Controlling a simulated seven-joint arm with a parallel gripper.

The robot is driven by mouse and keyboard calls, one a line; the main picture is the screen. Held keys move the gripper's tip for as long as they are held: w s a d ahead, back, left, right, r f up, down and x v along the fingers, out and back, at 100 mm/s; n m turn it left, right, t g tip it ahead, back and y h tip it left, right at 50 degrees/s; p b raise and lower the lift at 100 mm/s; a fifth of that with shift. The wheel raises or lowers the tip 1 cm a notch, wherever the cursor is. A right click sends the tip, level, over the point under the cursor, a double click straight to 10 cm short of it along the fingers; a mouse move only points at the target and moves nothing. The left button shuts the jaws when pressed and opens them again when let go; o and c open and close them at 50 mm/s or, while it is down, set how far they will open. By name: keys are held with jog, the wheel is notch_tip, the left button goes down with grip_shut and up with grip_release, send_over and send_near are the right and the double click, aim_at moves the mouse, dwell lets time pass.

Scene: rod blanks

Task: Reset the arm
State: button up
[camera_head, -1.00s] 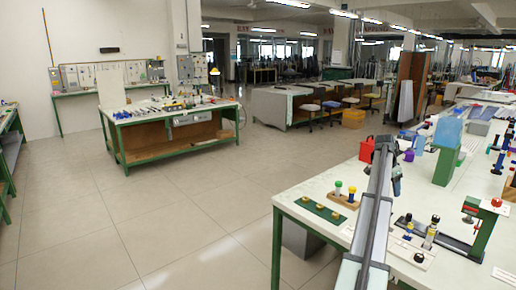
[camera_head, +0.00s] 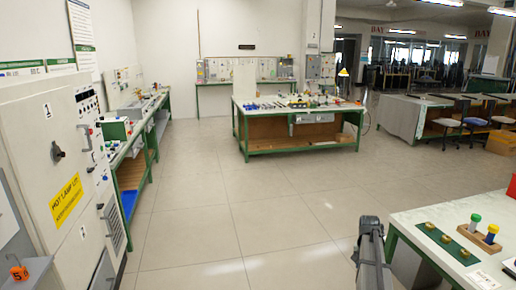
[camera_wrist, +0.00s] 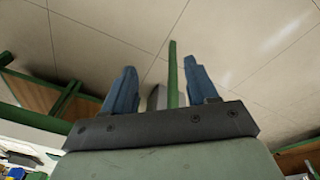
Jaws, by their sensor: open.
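My gripper (camera_wrist: 162,90) shows in the wrist view with its two blue fingers spread apart. It is open, with nothing between the fingers. Beyond it are the tiled floor and a green table leg (camera_wrist: 173,75). In the head view only part of my arm shows at the bottom, left of the right-hand workbench (camera_head: 424,215); the fingers cannot be made out there.
The workbench carries a green strip with brass-coloured pieces (camera_head: 447,243) and a wooden block with green and yellow-topped rods (camera_head: 482,240). A white cabinet (camera_head: 40,115) stands at left. A green-framed bench (camera_head: 300,148) stands mid-room. Floor (camera_head: 230,220) between is clear.

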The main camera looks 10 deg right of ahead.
jog(key=a+f+n, duration=0.3)
jog(key=a+f, duration=0.1)
jog(key=a, duration=0.7)
jog(key=a+f+n, duration=0.2)
jog(key=a+f, duration=0.2)
jog(key=a, duration=0.7)
jog(key=s+a+f+n+y, duration=0.1)
jog(key=s+a+f+n, duration=0.15)
jog(key=a, duration=0.45)
jog(key=s+a+f+n, duration=0.1)
jog(key=s+a, duration=0.3)
jog(key=a, duration=0.2)
jog(key=s+a+f+n+y, duration=0.1)
jog(key=s+a+f+n, duration=0.15)
jog(key=a, duration=0.45)
jog(key=s+f+g, duration=0.3)
jog(key=s+f, duration=0.7)
jog(key=s, duration=0.5)
jog(key=s+f+g, duration=0.3)
jog(key=s+f, duration=0.7)
jog(key=s, duration=0.5)
jog(key=shift+g, duration=0.4)
